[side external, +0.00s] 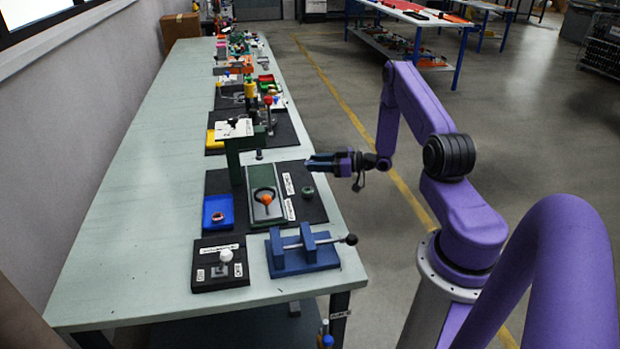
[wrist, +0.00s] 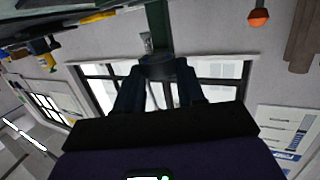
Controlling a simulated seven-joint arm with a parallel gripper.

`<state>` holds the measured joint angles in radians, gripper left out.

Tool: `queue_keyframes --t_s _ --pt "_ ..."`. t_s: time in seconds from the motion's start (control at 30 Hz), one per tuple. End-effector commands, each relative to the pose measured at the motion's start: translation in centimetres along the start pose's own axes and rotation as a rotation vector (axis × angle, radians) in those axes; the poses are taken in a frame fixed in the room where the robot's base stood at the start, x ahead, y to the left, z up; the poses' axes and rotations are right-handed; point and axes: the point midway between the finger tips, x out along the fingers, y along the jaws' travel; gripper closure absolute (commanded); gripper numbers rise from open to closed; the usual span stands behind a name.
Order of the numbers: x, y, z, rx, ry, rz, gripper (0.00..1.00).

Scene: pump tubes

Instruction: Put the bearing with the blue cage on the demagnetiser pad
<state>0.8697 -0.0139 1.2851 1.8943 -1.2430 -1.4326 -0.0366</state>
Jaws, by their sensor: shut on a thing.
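My gripper (side external: 310,164) is level above the right part of the dark mat, pointing left. In the wrist view my gripper (wrist: 158,84) is shut on a dark round bearing (wrist: 158,66) between its fingertips; its cage colour is not clear. A small greenish ring (side external: 308,191) lies on the mat below the gripper. A reddish ring (side external: 217,217) lies in a blue tray (side external: 210,205) to the left. A grey-green plate (side external: 262,182) with a dark loop and an orange knob (side external: 266,199) lies between them; I cannot tell which surface is the demagnetiser pad.
A green stand (side external: 234,165) rises behind the plate. A blue vise (side external: 300,254) with a black-knobbed handle stands in front. A black switch box (side external: 221,272) with a white knob is at front left. The left of the bench (side external: 130,230) is clear.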

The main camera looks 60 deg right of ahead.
Motion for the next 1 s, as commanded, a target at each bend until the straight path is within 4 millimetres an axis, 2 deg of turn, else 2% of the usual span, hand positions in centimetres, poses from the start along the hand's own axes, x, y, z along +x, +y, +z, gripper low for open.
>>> queue_keyframes --t_s 0.2,0.4,0.67,0.9,1.0 --pt "1.9 1.8 2.6 -0.001 0.001 -0.001 0.93" --pt "3.0 3.0 4.2 0.000 0.001 -0.001 0.93" --pt "3.7 3.6 5.0 0.000 0.001 -0.001 0.93" --pt "4.3 3.9 7.5 0.001 0.000 -0.001 0.93" --pt "4.4 3.9 8.0 0.001 0.000 0.000 0.93"
